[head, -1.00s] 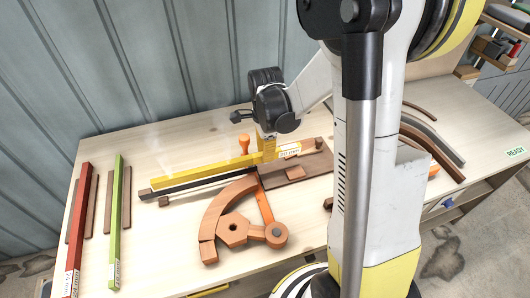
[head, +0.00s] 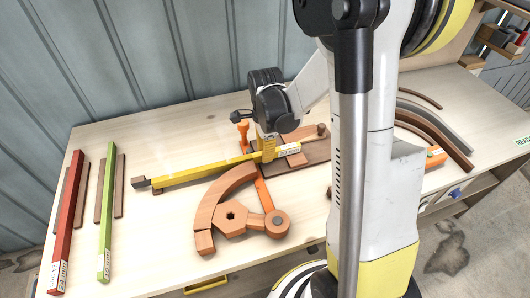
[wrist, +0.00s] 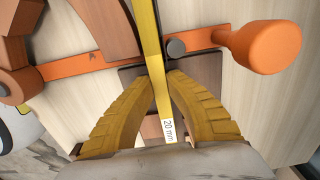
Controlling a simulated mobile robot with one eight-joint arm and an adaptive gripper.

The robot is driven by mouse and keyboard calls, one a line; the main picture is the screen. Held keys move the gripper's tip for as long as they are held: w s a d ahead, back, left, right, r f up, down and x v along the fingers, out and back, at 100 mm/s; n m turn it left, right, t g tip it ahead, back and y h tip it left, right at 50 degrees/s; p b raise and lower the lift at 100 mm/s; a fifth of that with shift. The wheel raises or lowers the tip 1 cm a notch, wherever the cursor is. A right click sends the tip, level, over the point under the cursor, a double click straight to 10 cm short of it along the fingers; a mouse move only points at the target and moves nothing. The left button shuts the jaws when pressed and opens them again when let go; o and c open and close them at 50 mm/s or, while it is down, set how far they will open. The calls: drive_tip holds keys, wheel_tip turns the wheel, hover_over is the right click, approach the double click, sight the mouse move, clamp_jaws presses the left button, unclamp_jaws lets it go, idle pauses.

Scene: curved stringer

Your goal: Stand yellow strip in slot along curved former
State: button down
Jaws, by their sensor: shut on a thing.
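The long yellow strip (head: 200,172) is held in my gripper (head: 268,155) near its labelled right end. In the wrist view the strip (wrist: 152,45) runs on edge between my two fingers (wrist: 165,78), with its "20 mm" label close to the palm. The curved wooden former (head: 226,196) lies in front of the strip, with a hexagonal block (head: 234,217) inside its curve. The strip passes just behind the former's upper end in the head view. Whether its lower edge sits in the slot or above it is hidden.
An orange bar (head: 263,192) crosses below the strip beside the former. An orange knob (head: 243,130) stands behind the strip. Red (head: 68,208) and green (head: 107,212) strips lie at the left. Curved pieces (head: 437,130) lie at the right. The rear left tabletop is clear.

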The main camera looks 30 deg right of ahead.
drive_tip(key=shift+f, duration=0.2)
drive_tip(key=c, duration=1.4)
unclamp_jaws()
drive_tip(key=shift+r, duration=0.1)
wheel_tip(320, 180, up, 12)
drive_tip(key=s+a+r+n+t, duration=0.1)
drive_tip(key=s+a+n+t, duration=0.1)
drive_tip(key=n, duration=0.4)
drive_tip(key=s+a+r+n+t, duration=0.2)
drive_tip(key=s+a+n, duration=0.2)
drive_tip(key=s+n, duration=0.2)
drive_tip(key=s+a+r+n+t, duration=0.2)
drive_tip(key=s+a+n+t, duration=0.1)
drive_tip(key=n, duration=0.5)
drive_tip(key=shift+s+a+r, duration=0.2)
drive_tip(key=shift+s+a, duration=0.15)
drive_tip(key=shift+s, duration=0.1)
